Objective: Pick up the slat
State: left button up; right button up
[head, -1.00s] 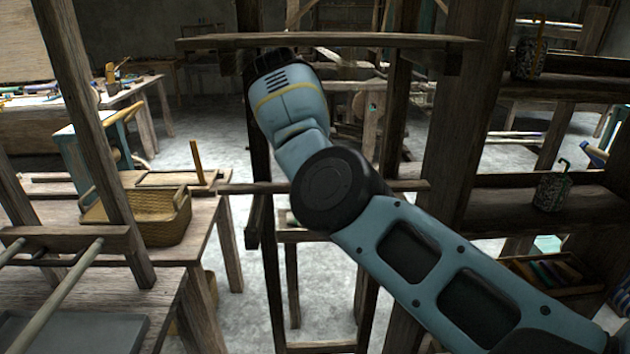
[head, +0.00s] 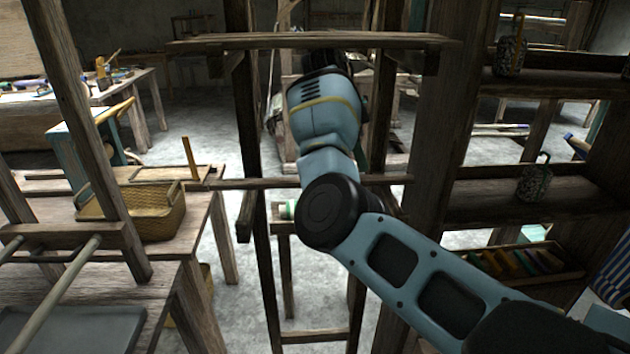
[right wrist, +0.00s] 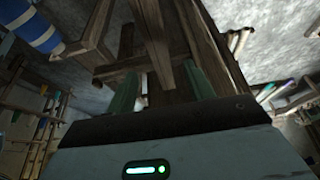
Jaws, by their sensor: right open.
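Two level wooden pieces cross the frame in the head view: a thin bar (head: 245,184) at mid height and a wider board (head: 220,42) at the top. I cannot tell for certain which is the slat. My right arm passes in front of the thin bar. Its wrist points up and away, with the dark gripper end just below the top board; the fingertips are hidden there. In the right wrist view, my right gripper (right wrist: 162,88) is open, its two green fingers apart. Wooden pieces show beyond and between them; nothing is visibly held. My left gripper is out of view.
Dark upright posts (head: 440,130) of the wooden frame stand close around my right arm. Shelves (head: 510,200) with patterned cans stand at the right. A wicker basket (head: 150,215) sits on a wooden table at the left.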

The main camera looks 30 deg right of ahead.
aim_at(374, 177)
jog(key=shift+s+d, duration=0.15)
jog(key=shift+d, duration=0.05)
jog(key=shift+d+x, duration=0.15)
jog(key=shift+x, duration=1.2)
jog(key=shift+d+x, duration=0.15)
jog(key=shift+x, duration=1.2)
jog(key=shift+s+r, duration=0.15)
jog(key=shift+s, duration=0.05)
jog(key=shift+c, duration=0.3)
jog(key=c, duration=1)
jog(key=shift+r, duration=0.1)
jog(key=shift+c, duration=0.2)
